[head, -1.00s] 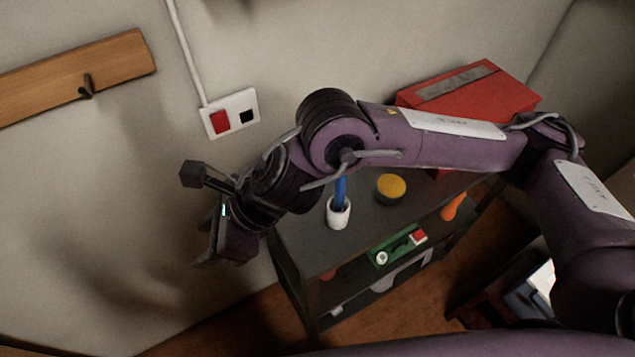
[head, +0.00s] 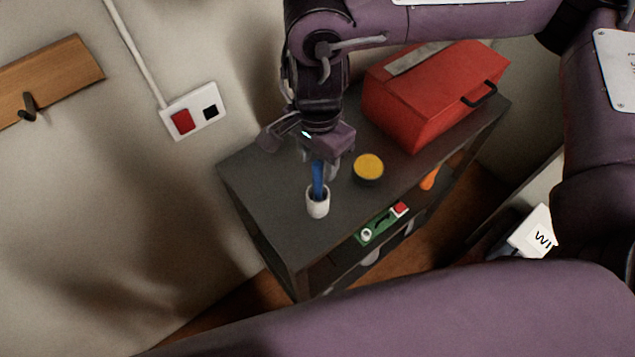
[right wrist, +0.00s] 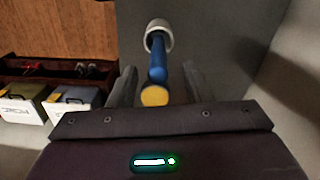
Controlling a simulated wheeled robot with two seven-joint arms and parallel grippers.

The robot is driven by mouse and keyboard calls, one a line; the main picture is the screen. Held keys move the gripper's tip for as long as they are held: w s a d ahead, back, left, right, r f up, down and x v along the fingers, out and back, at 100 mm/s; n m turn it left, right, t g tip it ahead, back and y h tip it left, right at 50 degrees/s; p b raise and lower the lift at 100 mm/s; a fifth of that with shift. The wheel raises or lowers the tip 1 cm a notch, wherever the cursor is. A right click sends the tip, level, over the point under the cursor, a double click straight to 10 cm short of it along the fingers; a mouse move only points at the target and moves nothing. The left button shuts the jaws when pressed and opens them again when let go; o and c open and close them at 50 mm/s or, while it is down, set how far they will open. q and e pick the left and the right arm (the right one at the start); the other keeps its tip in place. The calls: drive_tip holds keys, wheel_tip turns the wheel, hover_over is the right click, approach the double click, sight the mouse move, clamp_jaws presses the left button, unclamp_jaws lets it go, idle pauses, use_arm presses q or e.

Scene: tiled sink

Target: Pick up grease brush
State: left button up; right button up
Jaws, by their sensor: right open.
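The grease brush stands with its blue handle (head: 318,182) upright in a small white cup (head: 317,205) near the front of the dark shelf top. My right gripper (head: 308,154) is open just above the cup, at the handle's upper part. The brush's lower end is hidden in the cup (right wrist: 159,33). My left gripper is out of view.
A dark round tin with a yellow top (head: 368,167) stands just right of the brush. A red toolbox (head: 425,100) fills the back right of the shelf top (head: 262,185). A wall socket (head: 194,112) is behind. The shelf top's left part is clear.

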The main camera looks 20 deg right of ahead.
sight(318, 175)
drive_tip(key=shift+s+a+f+p, duration=0.1)
drive_tip(key=shift+f+p, duration=0.55)
drive_tip(key=shift+f, duration=1.6)
drive_tip(key=shift+c, duration=0.2)
clamp_jaws()
